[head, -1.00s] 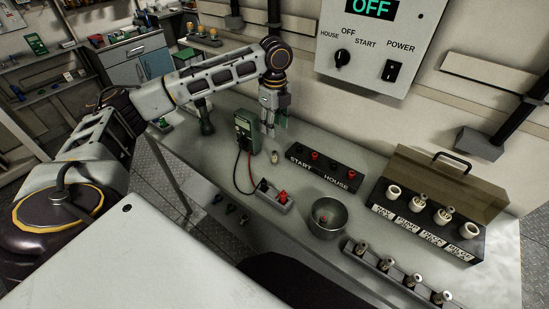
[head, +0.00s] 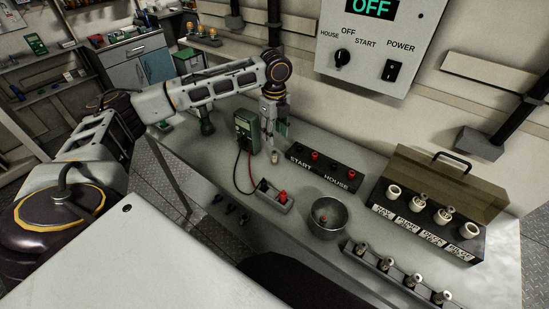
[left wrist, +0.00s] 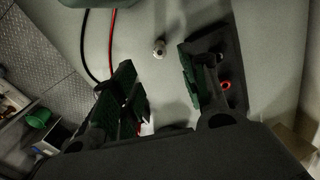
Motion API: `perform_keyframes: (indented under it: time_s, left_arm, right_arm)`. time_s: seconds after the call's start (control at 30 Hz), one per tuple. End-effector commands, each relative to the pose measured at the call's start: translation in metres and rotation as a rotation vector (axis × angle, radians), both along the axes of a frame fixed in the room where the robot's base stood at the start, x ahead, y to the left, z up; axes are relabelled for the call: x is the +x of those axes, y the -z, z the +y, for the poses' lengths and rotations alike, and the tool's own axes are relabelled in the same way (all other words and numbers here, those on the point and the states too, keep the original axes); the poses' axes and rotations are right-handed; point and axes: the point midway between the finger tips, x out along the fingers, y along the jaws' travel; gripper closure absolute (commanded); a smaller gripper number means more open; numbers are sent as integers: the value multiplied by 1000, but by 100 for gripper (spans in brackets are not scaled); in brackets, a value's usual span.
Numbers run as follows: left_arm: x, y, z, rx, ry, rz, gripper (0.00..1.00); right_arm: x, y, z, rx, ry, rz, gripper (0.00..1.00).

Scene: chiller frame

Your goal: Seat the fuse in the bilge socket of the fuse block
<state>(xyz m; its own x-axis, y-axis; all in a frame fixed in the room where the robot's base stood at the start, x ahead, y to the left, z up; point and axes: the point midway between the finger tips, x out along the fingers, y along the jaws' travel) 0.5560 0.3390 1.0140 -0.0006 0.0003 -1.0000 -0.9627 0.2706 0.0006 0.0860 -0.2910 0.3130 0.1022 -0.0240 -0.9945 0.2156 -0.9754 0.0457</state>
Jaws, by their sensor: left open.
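A small pale fuse (head: 276,157) stands on the bench below my left gripper (head: 272,140). In the left wrist view the fuse (left wrist: 159,48) lies just beyond the gap between the fingertips of my left gripper (left wrist: 156,68), which is open and empty. The dark fuse block (head: 428,226) is at the right of the bench, its amber cover (head: 448,185) raised. Its two middle sockets hold fuses; the two end sockets look like empty white rings. The socket labels are too small to read surely. My right gripper is not in view.
A green multimeter (head: 247,131) stands close left of the gripper. A START/HOUSE terminal strip (head: 325,170) lies to its right. A metal bowl (head: 328,217) and a rail with several fuses (head: 398,278) are nearer the front. The control panel (head: 375,45) is on the wall.

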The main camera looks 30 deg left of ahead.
Motion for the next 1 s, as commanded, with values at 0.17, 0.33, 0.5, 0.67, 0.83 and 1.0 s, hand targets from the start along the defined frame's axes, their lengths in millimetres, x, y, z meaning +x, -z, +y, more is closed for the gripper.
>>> perform_keyframes:
  time_s: [0.17,0.33,0.5,0.67,0.83,1.0]
  left_arm:
    - [-1,25,0,1,-1,2,56]
    - [0,44,0,1,-1,2,56]
    - [0,52,0,0,-1,-1,56]
    - [0,53,0,0,-1,-1,56]
    - [0,53,0,0,0,0,56]
    - [0,59,0,0,0,1,56]
  right_arm:
    - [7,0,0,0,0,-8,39]
    - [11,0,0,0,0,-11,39]
    - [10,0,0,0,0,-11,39]
    - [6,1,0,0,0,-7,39]
    - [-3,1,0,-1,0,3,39]
    - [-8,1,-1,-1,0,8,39]
